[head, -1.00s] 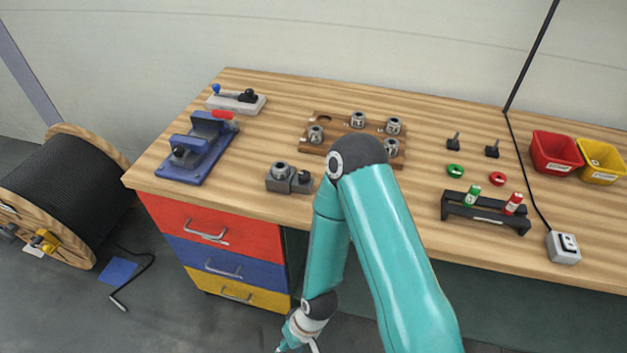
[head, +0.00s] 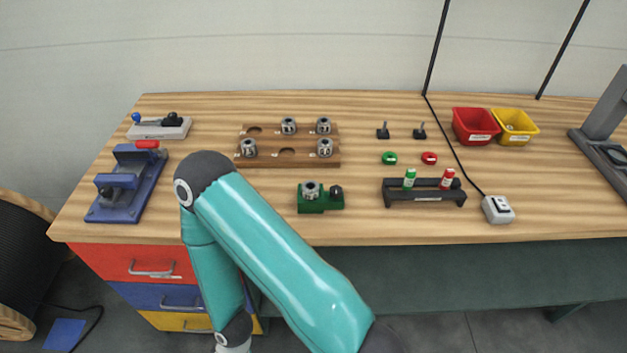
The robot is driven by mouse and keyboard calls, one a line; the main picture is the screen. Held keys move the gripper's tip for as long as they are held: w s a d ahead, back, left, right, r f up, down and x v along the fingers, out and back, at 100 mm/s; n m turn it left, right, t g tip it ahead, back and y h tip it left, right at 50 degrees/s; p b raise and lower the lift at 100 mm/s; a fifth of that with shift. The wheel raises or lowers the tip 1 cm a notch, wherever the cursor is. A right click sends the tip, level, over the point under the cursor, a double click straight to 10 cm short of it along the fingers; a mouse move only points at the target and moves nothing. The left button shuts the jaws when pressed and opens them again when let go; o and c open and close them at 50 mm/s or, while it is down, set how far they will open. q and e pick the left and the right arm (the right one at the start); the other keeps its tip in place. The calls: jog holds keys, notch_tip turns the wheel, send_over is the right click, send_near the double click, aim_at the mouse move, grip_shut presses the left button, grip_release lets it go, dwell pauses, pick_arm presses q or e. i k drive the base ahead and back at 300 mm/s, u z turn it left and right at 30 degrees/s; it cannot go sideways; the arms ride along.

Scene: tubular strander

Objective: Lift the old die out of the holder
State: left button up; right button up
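A green holder (head: 332,203) stands on the bench in front of the wooden die rack, with a round metal die (head: 311,189) seated in its left part and a dark knob on its right. The grey holder with a die, seen earlier, does not show now; my teal arm covers that part of the bench. One of my arms crosses the lower middle of the head view, its elbow over the bench front and its forearm pointing down. The wrist is cut off at the bottom edge. Neither gripper shows.
The wooden rack (head: 270,161) holds several dies and has two empty seats. A blue clamp device (head: 128,190) stands at left. A black stand (head: 424,196) with green and red bottles, a switch box (head: 497,209) and red (head: 474,127) and yellow (head: 515,128) bins are at right.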

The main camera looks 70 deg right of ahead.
aim_at(311, 188)
jog(key=z, duration=0.4)
jog(key=k, duration=1.1)
jog(key=z, duration=1.15)
jog(key=i, duration=0.9)
jog(key=u, duration=0.4)
